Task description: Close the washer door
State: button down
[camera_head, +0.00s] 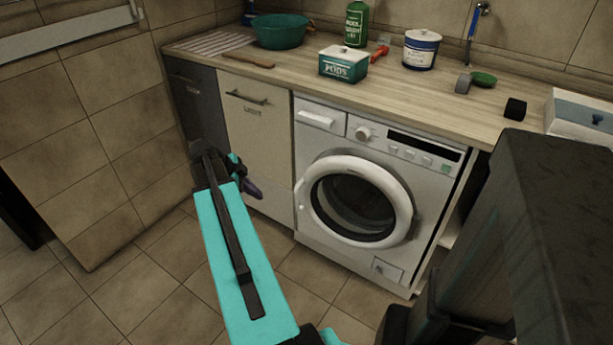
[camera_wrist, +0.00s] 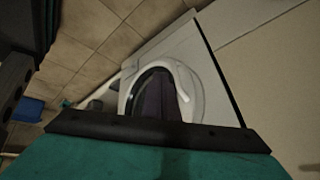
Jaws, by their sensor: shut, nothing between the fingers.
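The white washer (camera_head: 375,165) stands under the counter in the head view. Its round door (camera_head: 406,197) has a white ring and dark glass, and lies flush or nearly flush with the front; I cannot tell whether it is latched.
The wooden counter (camera_head: 300,75) holds a green basin (camera_head: 280,31), a pods box (camera_head: 344,63), a green bottle (camera_head: 356,24) and a white tub (camera_head: 421,49). A pale cabinet (camera_head: 259,130) adjoins the washer. The tiled floor in front is clear. A blue object (camera_wrist: 27,108) shows in the wrist view.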

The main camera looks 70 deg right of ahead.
jog(key=s+d+r+m+g+b, duration=0.1)
jog(key=s+d+r+m, duration=0.4)
jog(key=s+d+r, duration=0.2)
jog(key=shift+s+r+m+h, duration=0.25)
jog(key=shift+m+h, duration=0.05)
jog(key=shift+d+f, duration=0.1)
jog(key=shift+f, duration=0.05)
send_near(314, 180)
notch_tip(314, 180, down, 3)
jog(key=s, duration=0.2)
jog(key=shift+d+f, duration=0.2)
jog(key=shift+d, duration=0.65)
